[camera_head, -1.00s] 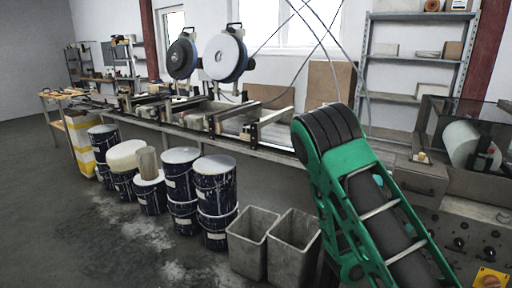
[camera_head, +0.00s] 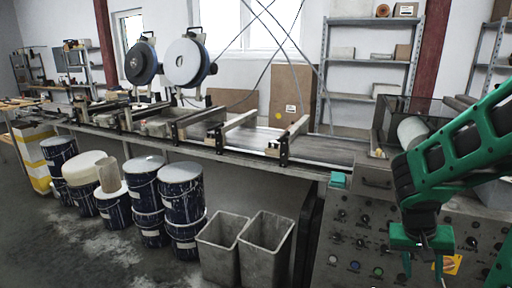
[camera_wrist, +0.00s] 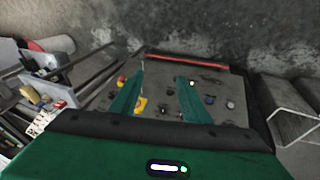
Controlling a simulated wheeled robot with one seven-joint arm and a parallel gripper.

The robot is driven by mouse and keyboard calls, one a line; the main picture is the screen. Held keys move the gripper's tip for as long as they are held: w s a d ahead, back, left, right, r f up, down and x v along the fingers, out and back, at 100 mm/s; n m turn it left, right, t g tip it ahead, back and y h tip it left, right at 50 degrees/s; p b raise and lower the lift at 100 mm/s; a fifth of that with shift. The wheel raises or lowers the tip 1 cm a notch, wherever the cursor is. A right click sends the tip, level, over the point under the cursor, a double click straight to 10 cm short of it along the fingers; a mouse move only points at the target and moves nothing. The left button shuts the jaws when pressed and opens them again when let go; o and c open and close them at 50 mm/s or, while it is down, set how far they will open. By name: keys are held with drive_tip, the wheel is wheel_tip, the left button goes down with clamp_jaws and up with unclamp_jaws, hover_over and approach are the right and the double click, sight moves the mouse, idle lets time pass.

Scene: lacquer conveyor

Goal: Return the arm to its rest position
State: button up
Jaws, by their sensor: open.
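My gripper (camera_head: 422,262) is green and hangs pointing down at the right of the head view, in front of the grey control panel (camera_head: 350,225). My green and black arm reaches to it from the right edge. In the wrist view my two green fingers (camera_wrist: 158,92) stand apart with nothing between them. Behind them the same panel (camera_wrist: 225,115) shows knobs, buttons and a yellow switch plate (camera_wrist: 141,104).
The long conveyor bench (camera_head: 225,155) runs leftward, with two round reels (camera_head: 183,62) above it. A small teal box (camera_head: 339,180) sits at the bench's near corner. Two open grey bins (camera_head: 265,247) and several dark blue drums (camera_head: 182,195) stand on the floor.

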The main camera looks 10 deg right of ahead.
drive_tip(key=s+a+r+n+y, duration=0.1)
drive_tip(key=s+a+r+y, duration=0.3)
drive_tip(key=s+a+r, duration=0.3)
drive_tip(key=s+a, duration=0.2)
drive_tip(key=s, duration=0.1)
drive_tip(key=shift+a+r+n+y, duration=0.2)
drive_tip(key=shift+n+y, duration=0.1)
drive_tip(key=shift+w+f, duration=0.25)
drive_tip(key=shift+w, duration=0.4)
idle(1.8)
